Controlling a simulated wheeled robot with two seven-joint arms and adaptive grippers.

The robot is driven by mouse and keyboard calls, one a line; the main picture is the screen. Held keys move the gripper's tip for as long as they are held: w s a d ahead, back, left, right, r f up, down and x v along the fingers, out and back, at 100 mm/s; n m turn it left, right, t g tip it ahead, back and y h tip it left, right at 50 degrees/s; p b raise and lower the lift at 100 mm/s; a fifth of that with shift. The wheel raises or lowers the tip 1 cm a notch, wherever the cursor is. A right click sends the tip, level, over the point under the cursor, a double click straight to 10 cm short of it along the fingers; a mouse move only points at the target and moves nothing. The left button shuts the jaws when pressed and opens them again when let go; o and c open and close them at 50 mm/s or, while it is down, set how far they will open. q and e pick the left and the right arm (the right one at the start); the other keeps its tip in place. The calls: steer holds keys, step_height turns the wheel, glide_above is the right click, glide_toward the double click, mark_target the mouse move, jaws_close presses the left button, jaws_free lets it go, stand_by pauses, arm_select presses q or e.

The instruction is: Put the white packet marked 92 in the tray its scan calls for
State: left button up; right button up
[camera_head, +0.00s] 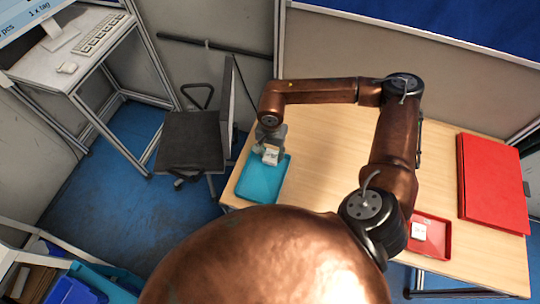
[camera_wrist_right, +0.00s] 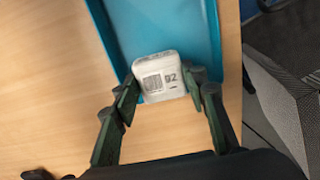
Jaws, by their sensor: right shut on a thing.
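The white packet marked 92 (camera_wrist_right: 159,77) is held between the fingers of my right gripper (camera_wrist_right: 164,92), with its printed face toward the wrist camera. In the head view the packet (camera_head: 270,155) shows at the tip of my right gripper (camera_head: 268,145), over the far part of the blue tray (camera_head: 262,180). The blue tray (camera_wrist_right: 203,30) lies behind the packet in the right wrist view. I cannot tell whether the packet touches the tray. A red tray (camera_head: 435,249) at the right of the table has a white packet (camera_head: 419,231) in it. My left gripper is not in view.
A large red flat box (camera_head: 492,182) lies at the table's right end. The wooden table (camera_head: 320,150) is clear in the middle. A dark chair (camera_head: 192,140) stands left of the table, near a desk with a keyboard (camera_head: 103,34) and a monitor (camera_head: 35,15).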

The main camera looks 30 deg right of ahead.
mark_target(270, 151)
steer(key=shift+w+d+f, duration=0.15)
steer(key=shift+w+f, duration=0.5)
steer(key=shift+f, duration=0.1)
steer(key=shift+w+d+f, duration=0.15)
steer(key=shift+w+f, duration=0.15)
steer(key=shift+f, duration=0.15)
steer(key=shift+f+p, duration=0.3)
steer(key=shift+f, duration=1.15)
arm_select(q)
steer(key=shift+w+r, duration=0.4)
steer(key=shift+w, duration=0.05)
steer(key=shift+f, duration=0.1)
arm_select(e)
steer(key=shift+f, duration=0.2)
steer(key=o, duration=1.3)
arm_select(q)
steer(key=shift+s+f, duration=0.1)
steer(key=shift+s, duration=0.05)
arm_select(e)
steer(key=shift+r, duration=0.15)
